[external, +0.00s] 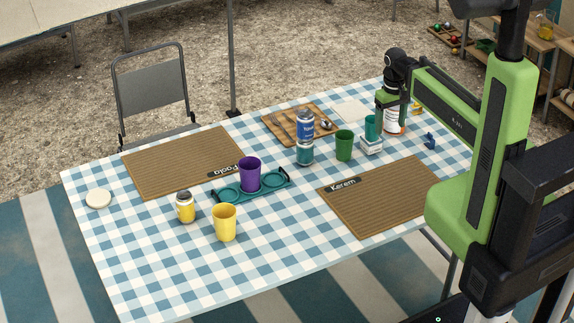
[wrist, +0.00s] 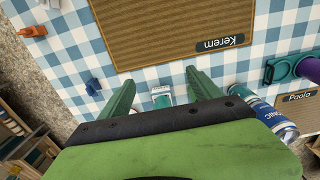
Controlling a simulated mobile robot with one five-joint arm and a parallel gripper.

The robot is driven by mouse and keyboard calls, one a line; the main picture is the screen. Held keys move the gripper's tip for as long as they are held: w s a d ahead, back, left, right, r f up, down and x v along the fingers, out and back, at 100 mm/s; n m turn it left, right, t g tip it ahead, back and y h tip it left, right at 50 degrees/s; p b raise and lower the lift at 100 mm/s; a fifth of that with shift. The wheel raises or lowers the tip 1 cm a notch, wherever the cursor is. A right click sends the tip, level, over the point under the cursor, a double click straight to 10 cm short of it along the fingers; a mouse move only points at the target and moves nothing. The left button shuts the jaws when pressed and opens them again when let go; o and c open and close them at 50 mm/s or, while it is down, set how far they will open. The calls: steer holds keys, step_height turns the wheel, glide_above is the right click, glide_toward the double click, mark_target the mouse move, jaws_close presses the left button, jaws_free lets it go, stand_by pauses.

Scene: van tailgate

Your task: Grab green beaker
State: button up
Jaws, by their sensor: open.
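I cannot make out the green beaker in the wrist view.
A brown placemat marked Kerem (external: 385,195) lies in front of the beaker. A teal tray (external: 275,182) with a purple cup (external: 250,174), a yellow cup (external: 224,222) and a yellow jar (external: 185,207) are left. A wooden board (external: 283,128) lies behind the can.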

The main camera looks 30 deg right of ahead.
steer(key=shift+o, duration=0.5)
step_height(320, 180, up, 3)
steer(key=m+p, duration=0.2)
steer(key=p, duration=0.1)
glide_above(344, 144)
steer(key=w+d, duration=0.2)
steer(key=w, duration=0.1)
steer(key=f+b, duration=1.7)
steer(key=shift+s+a+f+b, duration=0.1)
steer(key=shift+s+f+b, duration=0.1)
steer(key=shift+f+b, duration=0.2)
steer(key=shift+r, duration=0.2)
steer(key=c, duration=1.4)
steer(key=shift+r, duration=0.1)
